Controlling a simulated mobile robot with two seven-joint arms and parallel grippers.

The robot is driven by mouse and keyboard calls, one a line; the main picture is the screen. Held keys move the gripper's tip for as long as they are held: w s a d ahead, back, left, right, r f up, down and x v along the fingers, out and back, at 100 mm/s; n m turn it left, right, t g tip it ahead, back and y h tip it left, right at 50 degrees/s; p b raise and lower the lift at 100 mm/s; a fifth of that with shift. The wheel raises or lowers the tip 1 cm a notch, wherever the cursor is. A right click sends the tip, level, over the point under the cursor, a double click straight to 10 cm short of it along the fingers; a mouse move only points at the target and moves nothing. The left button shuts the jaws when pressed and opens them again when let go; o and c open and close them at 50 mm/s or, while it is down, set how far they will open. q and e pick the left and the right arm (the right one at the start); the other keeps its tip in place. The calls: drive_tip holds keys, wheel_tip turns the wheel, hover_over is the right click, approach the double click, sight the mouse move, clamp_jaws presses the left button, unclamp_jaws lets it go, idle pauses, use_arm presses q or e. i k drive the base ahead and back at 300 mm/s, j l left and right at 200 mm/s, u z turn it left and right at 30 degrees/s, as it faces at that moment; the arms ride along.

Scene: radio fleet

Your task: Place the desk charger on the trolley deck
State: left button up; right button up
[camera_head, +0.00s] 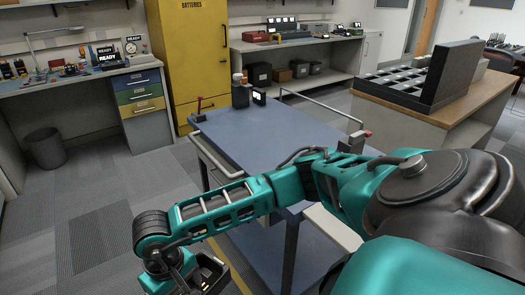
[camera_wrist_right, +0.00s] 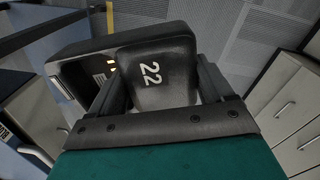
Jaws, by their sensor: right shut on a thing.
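The blue trolley deck (camera_head: 262,135) is in the middle, partly hidden by my right arm. My left gripper is out of view.
A small black item (camera_head: 240,97) and a lit-screen device (camera_head: 259,98) stand at the deck's far edge. The deck's middle is clear. A yellow cabinet (camera_head: 190,60), a bin (camera_head: 46,148) and a workbench (camera_head: 75,82) stand beyond; a table (camera_head: 470,105) is right.

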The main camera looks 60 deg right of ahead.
sight(261, 136)
drive_tip(key=i+l, duration=0.15)
drive_tip(key=i, duration=0.4)
drive_tip(key=i+l, duration=0.15)
drive_tip(key=i, duration=1.55)
drive_tip(key=i+z, duration=0.35)
drive_tip(key=i+j+z, duration=0.1)
drive_tip(key=z, duration=0.3)
drive_tip(key=i+z, duration=0.1)
drive_tip(key=z, duration=1.15)
